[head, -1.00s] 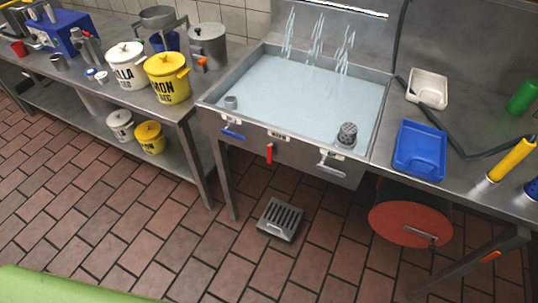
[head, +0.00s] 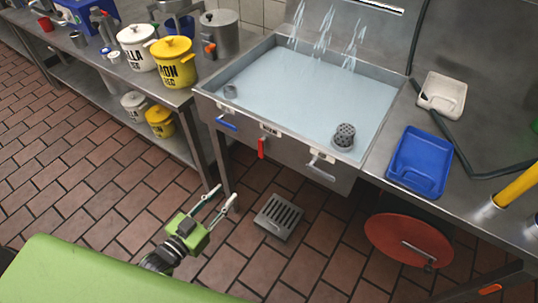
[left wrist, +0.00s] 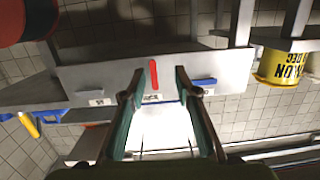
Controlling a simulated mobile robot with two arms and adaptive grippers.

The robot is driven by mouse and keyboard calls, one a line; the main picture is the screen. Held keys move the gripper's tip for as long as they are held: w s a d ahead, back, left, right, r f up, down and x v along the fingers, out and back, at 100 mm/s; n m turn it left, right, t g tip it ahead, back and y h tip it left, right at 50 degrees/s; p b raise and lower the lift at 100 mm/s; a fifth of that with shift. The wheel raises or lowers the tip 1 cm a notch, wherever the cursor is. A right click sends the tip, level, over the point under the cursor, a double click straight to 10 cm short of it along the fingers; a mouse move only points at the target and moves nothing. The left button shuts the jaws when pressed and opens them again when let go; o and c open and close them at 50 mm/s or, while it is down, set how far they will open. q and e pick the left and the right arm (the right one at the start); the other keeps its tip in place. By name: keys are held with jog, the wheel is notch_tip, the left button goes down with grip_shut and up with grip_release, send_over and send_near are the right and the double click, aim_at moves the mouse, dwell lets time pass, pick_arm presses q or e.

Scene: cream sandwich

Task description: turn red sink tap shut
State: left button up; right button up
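The red tap lever (head: 262,147) hangs down on the front panel of the sink (head: 224,108), between a blue lever (head: 226,123) and a grey lever (head: 320,170). The red lever also shows in the left wrist view (left wrist: 153,74), above and between my fingers. My left gripper (head: 222,201) is open and empty, below and to the left of the red lever, apart from it. Its two spread fingers also show in the left wrist view (left wrist: 158,85). Water streams (head: 326,40) fall into the full basin. My right gripper is not in view.
A yellow pot (head: 174,62) and a white pot (head: 137,47) stand on the left counter. A blue tray (head: 419,163) lies right of the sink. A red disc-shaped thing (head: 395,238) is under the counter. A floor grate (head: 278,217) lies below the sink.

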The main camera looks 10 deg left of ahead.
pick_arm(q)
notch_tip(320, 180, up, 5)
jog(key=d+t+h, duration=0.1)
jog(key=d, duration=0.1)
send_near(260, 151)
jog(key=x, duration=0.8)
jog(key=shift+r, duration=0.1)
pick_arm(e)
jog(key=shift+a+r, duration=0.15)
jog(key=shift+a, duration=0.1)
pick_arm(q)
grip_shut()
